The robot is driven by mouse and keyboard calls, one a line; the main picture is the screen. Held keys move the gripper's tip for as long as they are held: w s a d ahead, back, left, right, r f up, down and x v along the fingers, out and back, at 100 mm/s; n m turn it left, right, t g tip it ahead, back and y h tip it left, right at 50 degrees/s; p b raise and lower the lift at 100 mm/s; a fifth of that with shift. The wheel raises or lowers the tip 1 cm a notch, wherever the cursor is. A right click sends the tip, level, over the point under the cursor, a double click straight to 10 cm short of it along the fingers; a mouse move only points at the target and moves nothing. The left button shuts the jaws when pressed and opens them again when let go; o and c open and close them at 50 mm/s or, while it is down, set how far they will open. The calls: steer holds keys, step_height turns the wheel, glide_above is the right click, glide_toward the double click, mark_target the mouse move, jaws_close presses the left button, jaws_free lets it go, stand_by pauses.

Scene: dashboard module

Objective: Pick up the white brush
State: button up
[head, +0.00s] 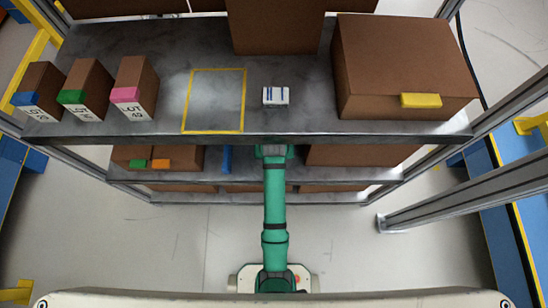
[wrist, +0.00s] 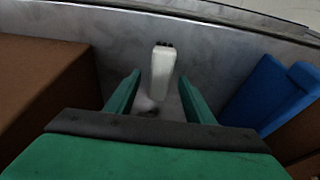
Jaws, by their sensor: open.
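The white brush (wrist: 162,70) shows in the wrist view as a pale narrow block with a dark tip at its far end. It lies on a grey metal shelf surface. My gripper (wrist: 159,78) is open, with one green finger to each side of the brush in the picture. I see gaps between the brush and both fingers; I cannot tell how far beyond or below the fingertips it lies. In the head view my gripper (head: 274,151) is at the upper shelf's front edge, its fingers hidden under that shelf. The brush is not visible there.
The upper shelf (head: 210,145) overhangs my gripper. On the lower level a brown box (wrist: 40,85) and a blue object (wrist: 268,95) flank the gripper. A white block with blue stripes (head: 275,96), a yellow outlined area (head: 215,70) and several boxes are on the upper shelf.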

steer(key=shift+x, duration=1.25)
steer(key=shift+f, duration=0.25)
jaws_close()
steer(key=shift+r, duration=0.1)
